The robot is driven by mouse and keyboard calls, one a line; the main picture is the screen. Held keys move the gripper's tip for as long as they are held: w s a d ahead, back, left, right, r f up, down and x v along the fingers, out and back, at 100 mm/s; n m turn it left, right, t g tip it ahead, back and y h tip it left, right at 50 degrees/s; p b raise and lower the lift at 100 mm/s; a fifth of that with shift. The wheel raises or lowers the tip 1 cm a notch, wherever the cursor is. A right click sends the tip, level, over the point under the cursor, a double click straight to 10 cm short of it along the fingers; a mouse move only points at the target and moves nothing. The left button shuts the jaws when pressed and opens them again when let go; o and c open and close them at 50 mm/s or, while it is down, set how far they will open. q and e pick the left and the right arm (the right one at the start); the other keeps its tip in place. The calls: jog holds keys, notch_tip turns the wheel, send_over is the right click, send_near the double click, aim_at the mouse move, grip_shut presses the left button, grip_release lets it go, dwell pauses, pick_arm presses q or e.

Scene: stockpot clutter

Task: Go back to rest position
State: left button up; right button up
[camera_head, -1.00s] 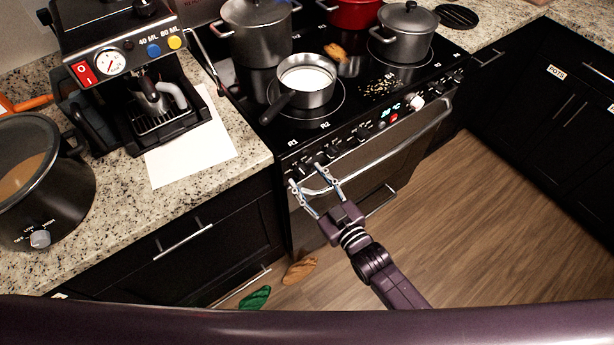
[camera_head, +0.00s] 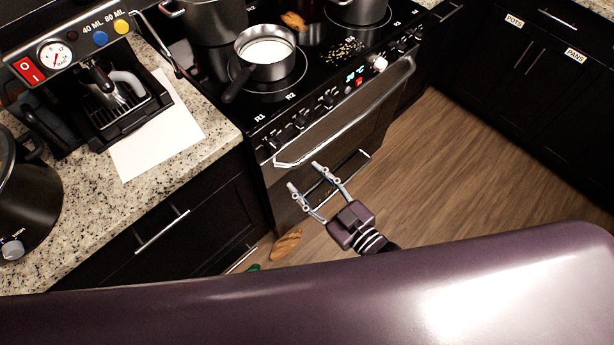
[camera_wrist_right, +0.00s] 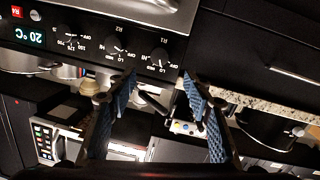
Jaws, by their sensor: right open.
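My right gripper (camera_head: 305,189) is open and empty in the head view. It hangs in front of the oven door of the black stove (camera_head: 330,125), below the row of knobs. In the right wrist view my right gripper (camera_wrist_right: 155,85) shows two spread blue-padded fingers with nothing between them. The stove's knobs and display (camera_wrist_right: 24,36) show there at the upper left, upside down. My left gripper is not in view. I cannot tell from these views whether the right fingertips touch the oven door.
A small pot of white liquid (camera_head: 265,53) stands on the stove. A coffee machine (camera_head: 90,75) and white sheet (camera_head: 155,130) are on the left counter. A brown leaf-shaped thing (camera_head: 286,245) lies on the floor. The wooden floor (camera_head: 470,165) at right is clear.

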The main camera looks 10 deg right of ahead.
jog(key=s+d+f+m+g+h, duration=0.1)
jog(key=s+d+f+g+h, duration=0.2)
jog(key=f, duration=0.6)
jog(key=s+d+f+m+g+h, duration=0.1)
jog(key=s+d+f, duration=0.3)
jog(key=f, duration=0.6)
jog(key=s+d+f+m+g+h, duration=0.15)
jog(key=d+f, duration=0.25)
jog(key=f, duration=0.5)
jog(key=s+d+f+g+h, duration=0.1)
jog(key=s+d+f+g, duration=0.1)
jog(key=s+f, duration=0.3)
jog(key=s+d+f+m+g+h, duration=0.1)
jog(key=s+f, duration=0.4)
jog(key=s, duration=0.7)
jog(key=s+d+f+m+g+h, duration=0.1)
jog(key=s+d+f+g, duration=0.2)
jog(key=s, duration=0.6)
notch_tip(320, 180, down, 2)
jog(key=shift+s+d+f+g, duration=0.15)
jog(key=shift+d+f+g, duration=0.15)
jog(key=shift+g, duration=0.75)
